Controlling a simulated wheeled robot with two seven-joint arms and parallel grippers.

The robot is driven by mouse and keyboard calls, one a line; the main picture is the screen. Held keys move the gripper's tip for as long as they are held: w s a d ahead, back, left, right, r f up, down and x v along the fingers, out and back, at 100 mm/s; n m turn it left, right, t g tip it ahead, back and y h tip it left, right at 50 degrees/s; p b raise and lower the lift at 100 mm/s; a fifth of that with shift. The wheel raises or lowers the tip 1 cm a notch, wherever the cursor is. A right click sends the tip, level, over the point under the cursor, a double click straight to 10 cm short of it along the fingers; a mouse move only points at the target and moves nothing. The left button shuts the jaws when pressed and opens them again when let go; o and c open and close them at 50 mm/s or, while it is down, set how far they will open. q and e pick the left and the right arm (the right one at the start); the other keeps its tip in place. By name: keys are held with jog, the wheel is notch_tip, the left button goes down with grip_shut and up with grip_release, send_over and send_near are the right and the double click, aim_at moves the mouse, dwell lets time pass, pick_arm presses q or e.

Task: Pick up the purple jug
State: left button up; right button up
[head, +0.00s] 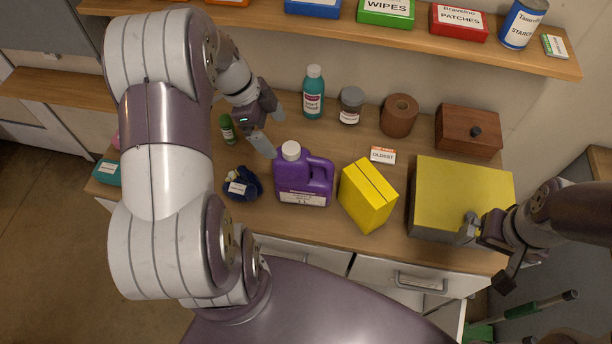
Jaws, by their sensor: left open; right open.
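The purple jug (303,180) stands upright on the wooden counter, with a white cap, a white label and a handle on its right side. My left gripper (271,135) is open and empty, behind and to the left of the jug; one finger shows close to the cap, and I cannot tell whether it touches. My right gripper (468,232) is open near the front right of the counter, over the front edge of a yellow-topped box, well away from the jug.
A yellow carton (367,196) stands close to the jug's right. A dark blue item (242,184) lies close to its left. A teal bottle (313,93), a jar (350,106) and a brown roll (398,116) stand behind. The yellow-topped box (458,196) fills the right. A shelf (340,35) hangs above.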

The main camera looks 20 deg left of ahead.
aim_at(287, 147)
pick_arm(q)
jog(key=x, duration=0.1)
jog(key=p+x, duration=0.1)
jog(key=x, duration=0.1)
jog(key=shift+s+d+f, duration=0.2)
jog(key=shift+s+f, duration=0.05)
jog(key=shift+f, duration=0.05)
jog(key=f, duration=0.1)
jog(key=w+d+f+p, duration=0.1)
jog(key=shift+w+f, duration=0.15)
jog(key=shift+f, duration=0.1)
jog(key=shift+w+d+f+p, duration=0.2)
jog(key=shift+d+f+p, duration=0.75)
jog(key=shift+p, duration=0.2)
jog(key=shift+x, duration=1.2)
jog(key=shift+a+f, duration=0.1)
jog(key=shift+f, duration=0.2)
jog(key=c, duration=1.7)
jog(key=shift+w+r, duration=0.1)
jog(key=shift+w, duration=0.05)
grip_shut()
